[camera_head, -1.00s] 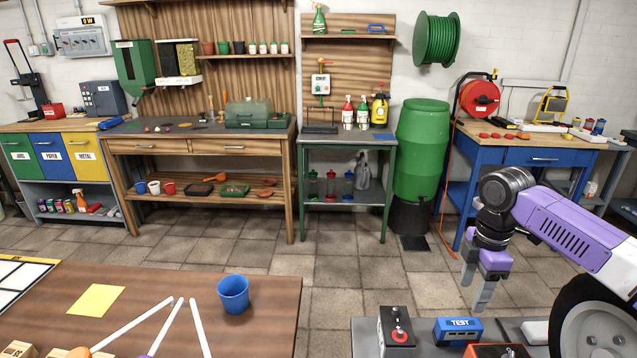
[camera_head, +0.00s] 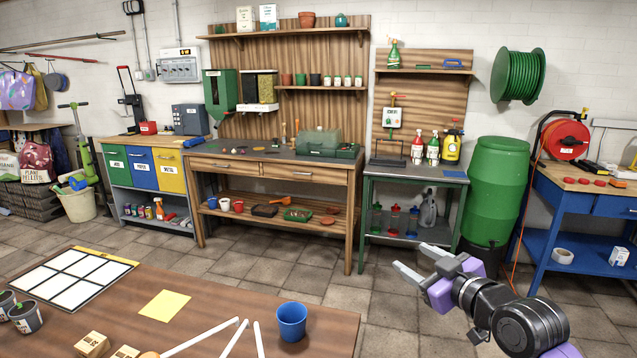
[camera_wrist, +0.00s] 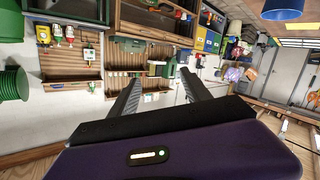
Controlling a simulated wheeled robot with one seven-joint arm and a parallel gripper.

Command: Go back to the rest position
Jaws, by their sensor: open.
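My gripper (camera_head: 418,262) is open and empty in the head view. It is held in the air over the tiled floor, right of the near wooden table, with its fingers pointing left and a little up. In the wrist view my two grey fingers (camera_wrist: 158,95) stand apart with nothing between them. That view is upside down and looks across the room. My arm comes in from the bottom right of the head view.
The near wooden table (camera_head: 215,308) holds a blue cup (camera_head: 292,320), a yellow sheet (camera_head: 165,305) and white sticks. A wooden workbench (camera_head: 275,172), a green barrel (camera_head: 497,190) and a blue bench (camera_head: 570,248) line the back wall. Tiled floor (camera_head: 240,262) lies open between.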

